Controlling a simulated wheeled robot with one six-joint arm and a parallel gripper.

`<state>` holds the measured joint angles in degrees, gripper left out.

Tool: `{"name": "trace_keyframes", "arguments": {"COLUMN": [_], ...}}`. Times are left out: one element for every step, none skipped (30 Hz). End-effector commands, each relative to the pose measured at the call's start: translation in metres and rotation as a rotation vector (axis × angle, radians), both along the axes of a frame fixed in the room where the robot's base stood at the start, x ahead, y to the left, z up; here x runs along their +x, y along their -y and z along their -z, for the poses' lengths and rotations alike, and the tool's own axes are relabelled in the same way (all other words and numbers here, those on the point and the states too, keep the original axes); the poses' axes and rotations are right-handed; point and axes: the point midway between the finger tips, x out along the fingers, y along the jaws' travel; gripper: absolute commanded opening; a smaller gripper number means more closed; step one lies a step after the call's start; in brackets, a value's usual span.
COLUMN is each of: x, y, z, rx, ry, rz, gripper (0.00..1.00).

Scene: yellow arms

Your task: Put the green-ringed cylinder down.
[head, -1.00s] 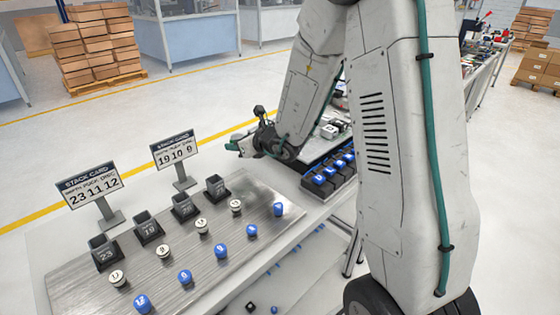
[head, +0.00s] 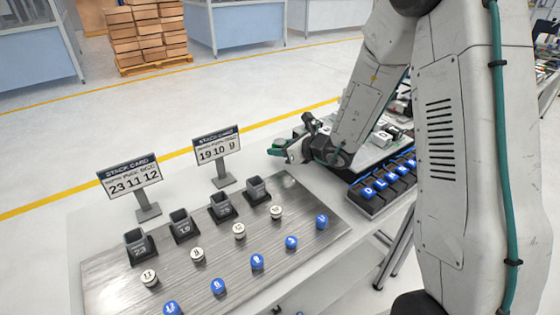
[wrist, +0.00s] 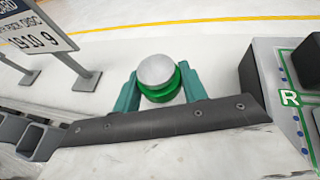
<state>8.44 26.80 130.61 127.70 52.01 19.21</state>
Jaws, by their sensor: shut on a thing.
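The green-ringed cylinder (wrist: 158,80) has a pale grey rounded top and a bright green band below it. In the wrist view it sits between the two teal fingers of my gripper (wrist: 159,90), which are shut on it. In the head view my gripper (head: 278,149) is low at the back of the white table, right of the "19 10 9" stack card. I cannot make out the cylinder in the head view. Its underside is hidden, so I cannot tell whether it touches the table.
The stack cards (head: 130,177) (head: 216,145) stand left of my gripper. A metal plate (head: 290,197) holds dark square sockets (head: 180,222), white pucks (head: 239,230) and blue pucks (head: 257,262). A dark tray of blue lettered pieces (head: 367,202) is at the right. White tabletop around my gripper looks clear.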

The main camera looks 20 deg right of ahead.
Motion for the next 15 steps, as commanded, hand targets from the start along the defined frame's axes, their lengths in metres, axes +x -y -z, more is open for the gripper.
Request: {"name": "trace_keyframes", "arguments": {"x": [0.0,0.0,0.0,0.0,0.0,0.0,0.0,0.0,0.0,0.0,0.0,0.0,0.0,0.0,0.0], "y": [-0.001,-0.001,-0.001,-0.001,-0.001,-0.002,-0.002,-0.002,-0.002,-0.002,-0.002,-0.002,-0.002,-0.002,-0.003], "z": [0.005,0.008,0.013,0.018,0.023,0.03,0.034,0.037,0.04,0.04,0.04,0.04,0.04,0.04,0.04], "rx": [0.001,0.001,0.002,0.001,0.002,0.002,0.001,0.002,0.002,0.001,0.001,0.0,0.0,0.0,0.0], "ry": [-0.002,-0.002,-0.003,-0.003,-0.004,-0.005,-0.003,-0.001,-0.001,-0.001,0.0,0.001,0.001,0.001,0.001], "rz": [0.0,0.0,0.0,0.0,-0.001,-0.002,-0.002,-0.001,-0.001,-0.001,-0.002,-0.002,-0.002,-0.002,-0.002], "gripper": [0.16,0.16,0.16,0.16,0.16,0.16,0.16,0.16,0.16,0.16,0.16,0.16,0.16,0.16,0.16]}}
